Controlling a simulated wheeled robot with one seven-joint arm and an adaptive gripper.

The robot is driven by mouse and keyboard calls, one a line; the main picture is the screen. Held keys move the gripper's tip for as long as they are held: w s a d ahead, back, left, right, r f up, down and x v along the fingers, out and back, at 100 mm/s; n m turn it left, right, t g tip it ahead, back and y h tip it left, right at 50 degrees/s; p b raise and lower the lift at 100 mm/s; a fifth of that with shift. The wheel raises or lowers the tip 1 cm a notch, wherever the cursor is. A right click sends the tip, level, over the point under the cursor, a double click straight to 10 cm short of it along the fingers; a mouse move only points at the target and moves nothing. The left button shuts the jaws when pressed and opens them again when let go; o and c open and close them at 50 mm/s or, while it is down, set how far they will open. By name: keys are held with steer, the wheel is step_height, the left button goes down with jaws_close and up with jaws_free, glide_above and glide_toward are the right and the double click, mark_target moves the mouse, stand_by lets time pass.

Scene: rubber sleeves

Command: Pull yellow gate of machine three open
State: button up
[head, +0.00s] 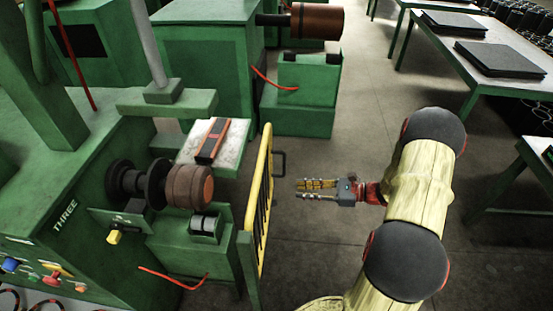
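The yellow gate (264,205) of machine three is a tall barred panel on a green post. It stands upright in front of the brown roller of the green machine marked THREE (65,215). A dark handle (281,163) sticks out from the gate's right side near its far end. My gripper (299,189) is to the right of the gate, pointing left at it. Its two fingers are apart with nothing visible between them. A gap of floor shows between the fingertips and the gate, and they look just nearer than the handle.
A brown roller (188,187) and a small shelf with an orange-and-black tool (212,141) are behind the gate. Another green machine (205,70) stands farther back. Tables with black sheets (499,58) are at the right. The floor aisle (350,110) between is clear.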

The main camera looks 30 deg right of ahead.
mark_target(284, 175)
steer(key=w+d+r+m+t, duration=0.2)
steer(key=w+d+r+t, duration=0.1)
steer(key=w+r, duration=0.15)
steer(key=x, duration=0.2)
steer(key=b+x, duration=0.1)
steer(key=x, duration=0.2)
steer(key=r+x, duration=0.1)
steer(key=x, duration=0.1)
steer(key=shift+s+a, duration=0.1)
steer(key=shift+a, duration=0.6)
steer(key=shift+c, duration=1.4)
steer(key=c, duration=0.4)
